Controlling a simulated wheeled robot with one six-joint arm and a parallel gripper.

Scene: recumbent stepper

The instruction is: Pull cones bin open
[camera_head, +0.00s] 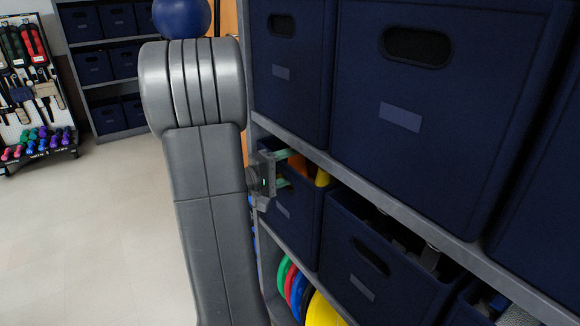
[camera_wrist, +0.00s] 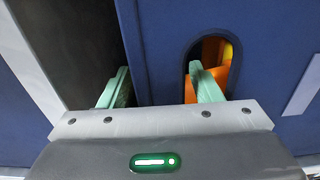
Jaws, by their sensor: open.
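The cones bin (camera_head: 296,222) is a dark blue bin on the lower shelf, with orange (camera_head: 300,165) and yellow cones showing above its front. In the wrist view, its blue front wall (camera_wrist: 250,125) has an oval handle hole, through which orange and yellow (camera_wrist: 228,52) show. My gripper (camera_head: 286,169) is at the top of this front. In the wrist view my gripper (camera_wrist: 158,72) is open: its right green finger points into the handle hole, and its left finger is at the dark gap beside the wall's edge. I cannot tell whether either finger touches the wall.
Large blue bins (camera_head: 440,110) sit on the shelf above, over a grey shelf board (camera_head: 400,205). Another blue bin (camera_head: 375,265) stands right of the cones bin. Coloured discs (camera_head: 295,290) are below. The floor (camera_head: 90,240) at left is clear.

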